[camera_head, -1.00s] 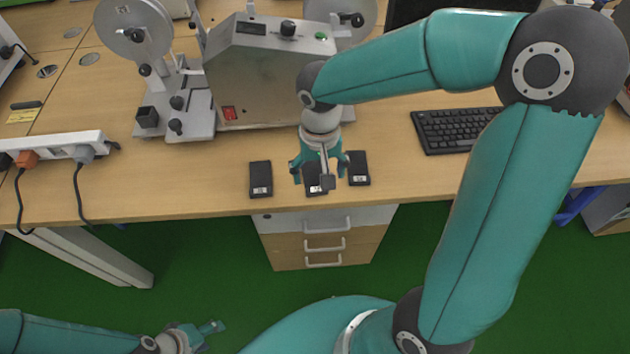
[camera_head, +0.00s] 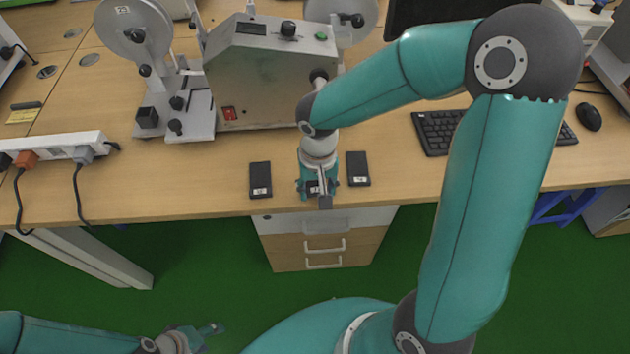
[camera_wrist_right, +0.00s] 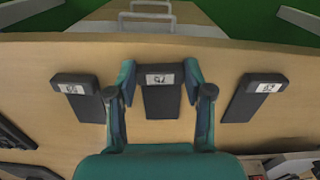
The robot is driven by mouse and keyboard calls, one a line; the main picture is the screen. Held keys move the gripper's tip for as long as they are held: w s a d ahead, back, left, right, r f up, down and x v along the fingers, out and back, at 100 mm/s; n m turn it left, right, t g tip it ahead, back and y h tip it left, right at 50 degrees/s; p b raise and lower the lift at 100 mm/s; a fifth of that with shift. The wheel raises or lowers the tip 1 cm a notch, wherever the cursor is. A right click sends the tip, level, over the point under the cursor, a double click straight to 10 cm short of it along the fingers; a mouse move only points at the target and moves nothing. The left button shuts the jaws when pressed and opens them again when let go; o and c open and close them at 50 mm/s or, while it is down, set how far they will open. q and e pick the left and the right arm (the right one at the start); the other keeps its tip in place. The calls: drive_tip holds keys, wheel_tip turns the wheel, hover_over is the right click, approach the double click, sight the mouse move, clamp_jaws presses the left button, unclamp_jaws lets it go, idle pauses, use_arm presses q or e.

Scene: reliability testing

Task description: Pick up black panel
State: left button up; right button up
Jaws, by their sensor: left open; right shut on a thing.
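Several black panels with white labels lie in a row near the table's front edge. The middle panel (camera_head: 313,187) is between the fingers of my right gripper (camera_head: 318,190), which is shut on it; it also shows in the right wrist view (camera_wrist_right: 161,98), with a finger on each side. The left panel (camera_head: 260,180) and the right panel (camera_head: 357,169) lie apart from the gripper. In the right wrist view they show at the right (camera_wrist_right: 254,97) and at the left (camera_wrist_right: 79,96). My left gripper (camera_head: 212,332) is open and empty, low in front of the table.
A grey machine with reels (camera_head: 265,75) stands behind the panels. A keyboard (camera_head: 435,130) and mouse (camera_head: 588,116) lie to the right. A power strip (camera_head: 55,146) is at the left. A drawer unit (camera_head: 290,245) stands below the table edge.

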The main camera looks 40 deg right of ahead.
drive_tip(key=shift+c, duration=0.6)
drive_tip(key=shift+r, duration=0.1)
drive_tip(key=shift+r, duration=0.45)
wheel_tip(320, 180, up, 19)
drive_tip(key=p, duration=0.2)
drive_tip(key=shift+p, duration=0.3)
drive_tip(key=shift+f+b, duration=6.65)
drive_tip(key=shift+f, duration=1.95)
